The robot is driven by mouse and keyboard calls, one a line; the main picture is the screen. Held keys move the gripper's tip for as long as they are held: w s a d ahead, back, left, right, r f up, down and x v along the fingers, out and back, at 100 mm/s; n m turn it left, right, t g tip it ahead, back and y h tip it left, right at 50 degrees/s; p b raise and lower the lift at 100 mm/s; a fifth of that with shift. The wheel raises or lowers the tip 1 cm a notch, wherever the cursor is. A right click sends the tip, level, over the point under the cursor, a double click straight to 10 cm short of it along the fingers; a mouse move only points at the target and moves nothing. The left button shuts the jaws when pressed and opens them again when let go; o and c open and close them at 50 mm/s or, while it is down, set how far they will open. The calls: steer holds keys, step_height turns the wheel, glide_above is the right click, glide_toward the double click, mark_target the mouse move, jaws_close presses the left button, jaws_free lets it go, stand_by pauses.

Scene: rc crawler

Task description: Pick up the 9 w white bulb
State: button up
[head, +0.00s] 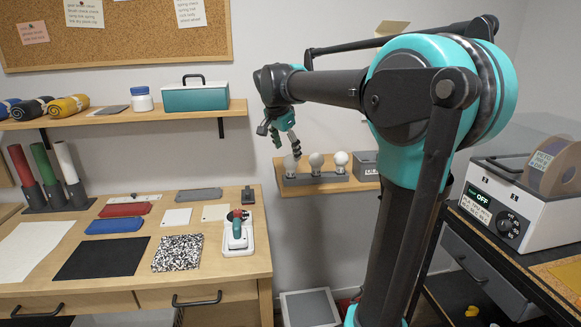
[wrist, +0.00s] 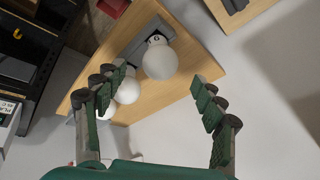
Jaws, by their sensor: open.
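Three round bulbs stand in a row in a grey holder (head: 318,180) on a small wooden shelf. They are the left bulb (head: 290,163), the middle bulb (head: 316,160) and the right bulb (head: 341,158). My gripper (head: 286,147) is open and empty just above the left bulb. In the wrist view, one white bulb (wrist: 160,61) shows between the spread fingers, apart from both. Two other bulbs (wrist: 127,91) lie beyond the left finger, which partly hides them.
A grey box (head: 364,163) stands right of the bulbs on the same shelf. A higher shelf (head: 150,114) holds a teal toolbox and a jar. The workbench (head: 130,265) is at left, and a machine with a spool (head: 520,195) is at right.

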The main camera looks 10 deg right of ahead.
mark_target(290, 156)
steer(key=shift+x, duration=3.6)
steer(key=shift+w+d, duration=0.1)
steer(key=c, duration=1.1)
